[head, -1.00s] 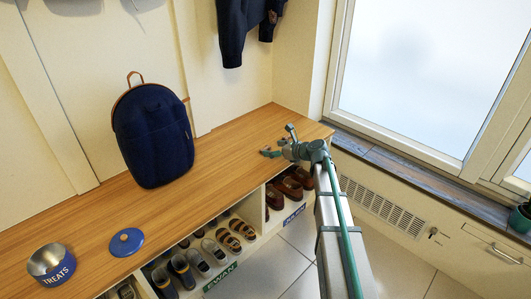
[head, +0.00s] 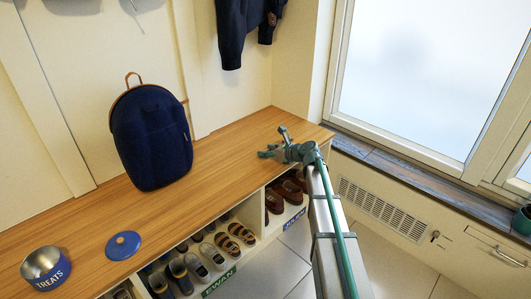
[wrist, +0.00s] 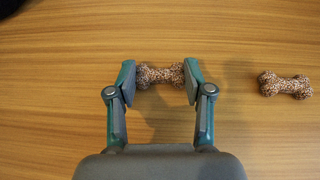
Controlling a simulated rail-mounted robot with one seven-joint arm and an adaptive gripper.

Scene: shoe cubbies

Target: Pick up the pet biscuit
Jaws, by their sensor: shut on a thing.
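A brown, speckled, bone-shaped pet biscuit (wrist: 160,75) lies crosswise between the fingertips of my gripper (wrist: 160,79) in the wrist view. The jaws are shut on its two ends and partly hide them. I cannot tell whether it touches the wood or is slightly above it. A second similar biscuit (wrist: 286,85) lies on the wood to the right, apart from my gripper. In the head view my gripper (head: 270,144) is low over the far right part of the bench; the biscuits cannot be made out there.
The wooden bench (head: 215,160) holds a dark blue backpack (head: 152,138), a blue TREATS tin (head: 47,268), open on top, and a round blue lid (head: 123,245). Shoe cubbies (head: 250,210) are below the front edge. A window (head: 430,80) is at the right. The bench middle is clear.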

